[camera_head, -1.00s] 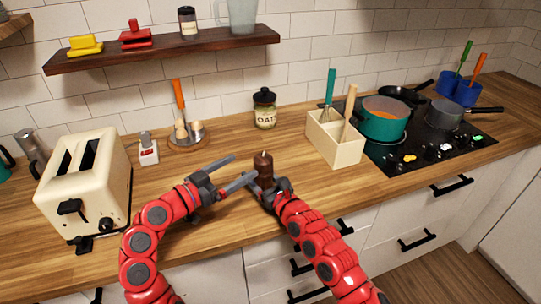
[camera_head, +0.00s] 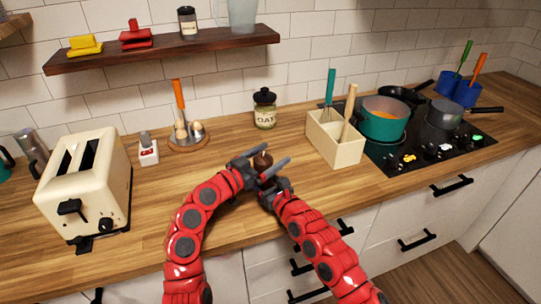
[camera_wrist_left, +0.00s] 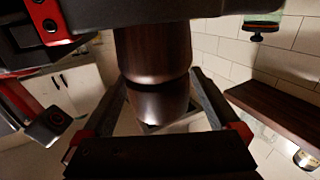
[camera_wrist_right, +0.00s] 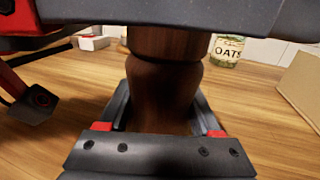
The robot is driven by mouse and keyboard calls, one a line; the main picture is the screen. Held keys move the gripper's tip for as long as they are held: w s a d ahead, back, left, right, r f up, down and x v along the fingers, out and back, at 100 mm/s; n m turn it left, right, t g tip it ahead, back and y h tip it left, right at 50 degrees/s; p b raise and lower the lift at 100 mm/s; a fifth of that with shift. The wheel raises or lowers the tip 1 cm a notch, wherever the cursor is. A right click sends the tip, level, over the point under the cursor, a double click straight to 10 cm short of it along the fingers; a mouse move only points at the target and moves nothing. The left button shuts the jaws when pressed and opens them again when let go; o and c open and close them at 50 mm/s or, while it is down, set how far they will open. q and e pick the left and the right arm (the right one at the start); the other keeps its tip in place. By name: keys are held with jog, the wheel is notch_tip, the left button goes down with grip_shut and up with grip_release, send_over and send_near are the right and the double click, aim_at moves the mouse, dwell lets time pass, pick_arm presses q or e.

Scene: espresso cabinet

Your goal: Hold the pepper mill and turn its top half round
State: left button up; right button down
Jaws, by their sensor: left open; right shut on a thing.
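The dark brown wooden pepper mill (camera_head: 262,160) stands upright on the counter in the head view, mostly hidden by my two grippers. My right gripper (camera_head: 277,181) is shut on its lower half; the right wrist view shows the mill's brown body (camera_wrist_right: 160,92) between the fingers. My left gripper (camera_head: 266,168) is open around the top half, one finger on each side. In the left wrist view the mill's rounded top (camera_wrist_left: 158,100) lies between the spread fingers, which look apart from it.
The cream toaster (camera_head: 86,185) stands at the left. An oats jar (camera_head: 265,108) is behind the mill, and a cream utensil box (camera_head: 336,138) is to its right, beside the hob (camera_head: 432,140). An egg holder (camera_head: 188,140) stands back left. The counter between is clear.

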pick_arm(q)
jog(key=shift+w, duration=0.1)
jog(key=c, duration=1.4)
jog(key=shift+m+g+h, duration=0.3)
jog(key=shift+m+g+h, duration=0.5)
jog(key=shift+m+g, duration=0.1)
jog(key=m+g, duration=0.1)
jog(key=m+g+h, duration=0.1)
jog(key=g, duration=0.1)
jog(key=shift+s+d+h, duration=0.15)
jog(key=shift+s+h, duration=0.1)
jog(key=shift+h, duration=0.05)
jog(key=shift+s+d+f+m+g+h, duration=0.1)
jog(key=shift+s+m+g+h, duration=0.1)
jog(key=shift+m+g, duration=0.5)
jog(key=shift+s+d+f+m+g+h, duration=0.15)
jog(key=shift+m+g, duration=0.3)
jog(key=shift+g, duration=0.6)
jog(key=shift+s+d+m+g+h, duration=0.1)
jog(key=shift+s+m+g+h, duration=0.15)
jog(key=shift+m+g, duration=0.45)
jog(key=shift+g, duration=0.35)
jog(key=shift+r, duration=0.1)
